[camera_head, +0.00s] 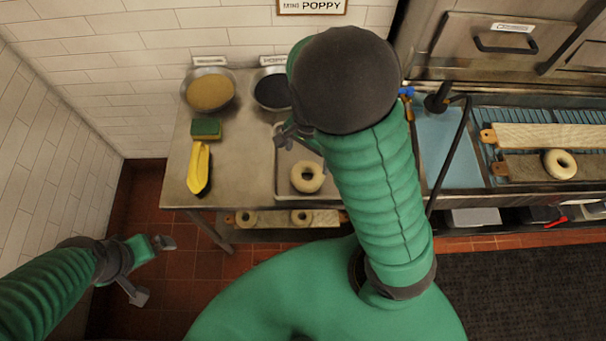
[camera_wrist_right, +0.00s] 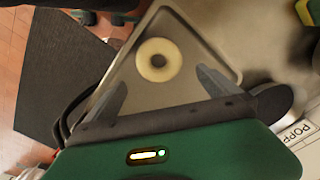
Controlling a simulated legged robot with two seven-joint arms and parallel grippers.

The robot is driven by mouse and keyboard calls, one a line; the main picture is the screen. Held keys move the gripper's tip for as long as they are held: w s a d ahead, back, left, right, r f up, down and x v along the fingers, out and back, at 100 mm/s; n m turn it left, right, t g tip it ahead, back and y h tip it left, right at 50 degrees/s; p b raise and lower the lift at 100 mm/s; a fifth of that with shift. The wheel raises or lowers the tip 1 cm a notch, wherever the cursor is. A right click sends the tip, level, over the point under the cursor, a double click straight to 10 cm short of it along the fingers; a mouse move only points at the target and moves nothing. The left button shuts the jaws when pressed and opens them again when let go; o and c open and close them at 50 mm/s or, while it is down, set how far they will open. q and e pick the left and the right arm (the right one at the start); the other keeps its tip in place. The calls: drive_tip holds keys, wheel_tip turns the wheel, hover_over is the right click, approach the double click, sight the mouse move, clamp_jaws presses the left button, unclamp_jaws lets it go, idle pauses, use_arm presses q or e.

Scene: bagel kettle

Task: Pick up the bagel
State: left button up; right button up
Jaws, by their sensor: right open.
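A pale bagel (camera_head: 307,177) lies in a shallow metal tray (camera_head: 283,190) on the steel table. It also shows in the right wrist view (camera_wrist_right: 158,60), beyond and between my spread fingers. My right gripper (camera_head: 290,135) is open and empty, a little behind the bagel in the head view and apart from it; my right arm hides part of the tray. The right gripper's two fingers show in the wrist view (camera_wrist_right: 160,90). My left gripper (camera_head: 152,268) is open and empty above the floor at the lower left, away from the table.
A seed bowl (camera_head: 210,92) and a dark poppy bowl (camera_head: 271,91) stand at the back of the table. A green sponge (camera_head: 206,129) and a yellow-handled brush (camera_head: 199,170) lie at left. Another bagel (camera_head: 560,164) sits on a board at right; two more are on a lower shelf.

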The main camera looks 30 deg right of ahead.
approach(307, 179)
drive_tip(key=shift+w+a+b, duration=0.2)
drive_tip(key=shift+w+b, duration=0.05)
drive_tip(key=shift+b, duration=0.1)
drive_tip(key=f, duration=0.1)
drive_tip(key=d+f, duration=0.1)
drive_tip(key=f, duration=0.1)
drive_tip(key=shift+s+d+f, duration=0.15)
drive_tip(key=shift+s, duration=0.15)
wheel_tip(307, 179, down, 3)
drive_tip(key=shift+w+b, duration=0.15)
drive_tip(key=shift+b, duration=0.25)
drive_tip(key=shift+a+f, duration=0.15)
drive_tip(key=shift+a, duration=0.2)
drive_tip(key=shift+w+a, duration=0.1)
drive_tip(key=shift+a, duration=0.25)
drive_tip(key=shift+r, duration=0.2)
drive_tip(key=shift+c, duration=2.3)
drive_tip(key=shift+d+f, duration=0.1)
drive_tip(key=shift+d, duration=0.3)
drive_tip(key=c, duration=0.6)
use_arm(q)
drive_tip(key=shift+s+d+f, duration=0.3)
drive_tip(key=shift+d+f, duration=0.05)
drive_tip(key=shift+f, duration=0.35)
use_arm(e)
drive_tip(key=shift+a, duration=0.1)
drive_tip(key=shift+c, duration=0.2)
